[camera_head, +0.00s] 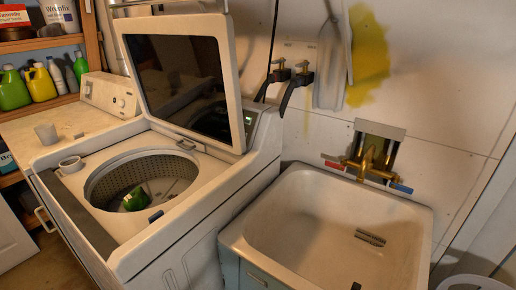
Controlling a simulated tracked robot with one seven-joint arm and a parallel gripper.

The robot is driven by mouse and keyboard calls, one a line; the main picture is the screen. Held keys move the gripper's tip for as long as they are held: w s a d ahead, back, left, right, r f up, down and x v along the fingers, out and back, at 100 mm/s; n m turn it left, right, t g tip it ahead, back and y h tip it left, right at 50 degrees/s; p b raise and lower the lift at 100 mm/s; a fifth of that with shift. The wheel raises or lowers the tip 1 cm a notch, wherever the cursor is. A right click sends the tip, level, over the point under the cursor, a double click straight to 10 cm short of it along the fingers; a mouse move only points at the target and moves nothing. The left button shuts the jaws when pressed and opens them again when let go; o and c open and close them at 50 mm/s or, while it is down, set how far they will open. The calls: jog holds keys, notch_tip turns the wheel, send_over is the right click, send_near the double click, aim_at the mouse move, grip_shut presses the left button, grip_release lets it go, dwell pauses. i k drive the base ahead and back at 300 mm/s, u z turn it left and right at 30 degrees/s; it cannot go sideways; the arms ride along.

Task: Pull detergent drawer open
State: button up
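A white top-loading washing machine (195,228) stands left of the middle with its glass-panelled lid (190,80) raised. Its round drum (175,165) is open, with a green item (135,199) inside. A dark grey strip (85,216) runs along the deck's left edge. I cannot clearly make out a detergent drawer or whether one is open. A small dark tab (156,215) is at the near rim of the drum opening. My gripper is not in view.
A white utility sink (290,235) with a brass tap (372,158) stands at the right, close beside the washer. Shelves hold several bottles. A small dark shape shows at the bottom edge.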

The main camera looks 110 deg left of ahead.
aim_at(192, 144)
jog(key=u, duration=0.05)
jog(key=i, duration=1.65)
jog(key=u, duration=3.95)
jog(key=i, duration=0.25)
jog(key=u, duration=1.55)
jog(key=i, duration=0.55)
jog(key=u, duration=0.15)
